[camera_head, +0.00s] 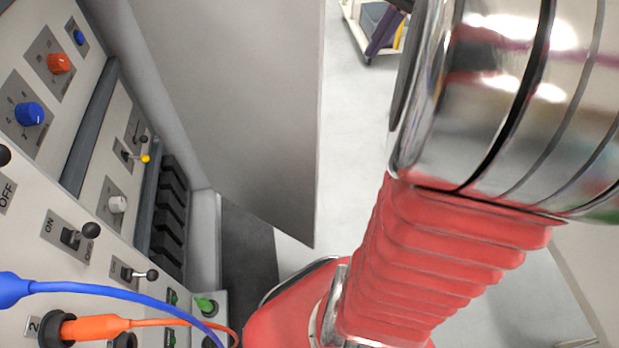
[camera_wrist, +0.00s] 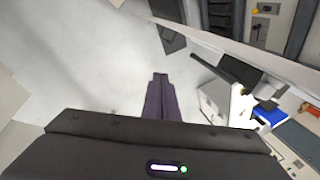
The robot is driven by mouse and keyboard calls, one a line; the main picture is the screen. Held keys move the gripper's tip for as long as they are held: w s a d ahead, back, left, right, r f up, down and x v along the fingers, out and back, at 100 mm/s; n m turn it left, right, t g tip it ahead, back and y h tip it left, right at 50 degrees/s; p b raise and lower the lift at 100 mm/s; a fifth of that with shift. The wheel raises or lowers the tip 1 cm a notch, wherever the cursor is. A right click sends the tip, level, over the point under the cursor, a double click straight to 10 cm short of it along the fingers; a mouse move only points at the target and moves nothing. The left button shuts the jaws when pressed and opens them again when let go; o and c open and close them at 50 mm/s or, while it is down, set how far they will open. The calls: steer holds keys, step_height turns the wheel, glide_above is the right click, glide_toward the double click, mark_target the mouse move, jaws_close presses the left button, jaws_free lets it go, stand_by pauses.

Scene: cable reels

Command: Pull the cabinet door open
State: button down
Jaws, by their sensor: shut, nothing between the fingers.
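The grey cabinet door (camera_head: 235,100) stands swung out from the cabinet in the head view, and the controls inside the cabinet (camera_head: 85,205) are exposed. In the wrist view the door (camera_wrist: 225,42) shows nearly edge-on, as a pale strip running across the upper right. A dark bar (camera_wrist: 238,70) shows just below that strip; I cannot tell for sure whether it is the door handle. My gripper (camera_wrist: 160,77) is shut and empty, over bare floor, left of the bar and apart from it.
Knobs, switches and a blue cable (camera_head: 120,293) and an orange cable (camera_head: 150,322) fill the cabinet front at left. A cart (camera_head: 375,30) stands at the back. White equipment (camera_wrist: 228,103) is at right in the wrist view. Pale floor (camera_wrist: 90,60) is clear at left.

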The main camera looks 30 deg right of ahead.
steer(key=s+a+f+n, duration=0.2)
steer(key=a+f+n, duration=0.1)
steer(key=a, duration=0.6)
steer(key=s+a+f+n+t+h, duration=0.1)
steer(key=s+a+f+n, duration=0.1)
steer(key=a, duration=0.8)
steer(key=s+a+f+n+t, duration=0.1)
steer(key=s+a+f+n, duration=0.2)
steer(key=a, duration=0.7)
steer(key=n, duration=0.2)
steer(key=shift+s+a+f+n, duration=0.2)
steer(key=shift+s+f+n, duration=0.05)
steer(key=shift+f+n, duration=0.1)
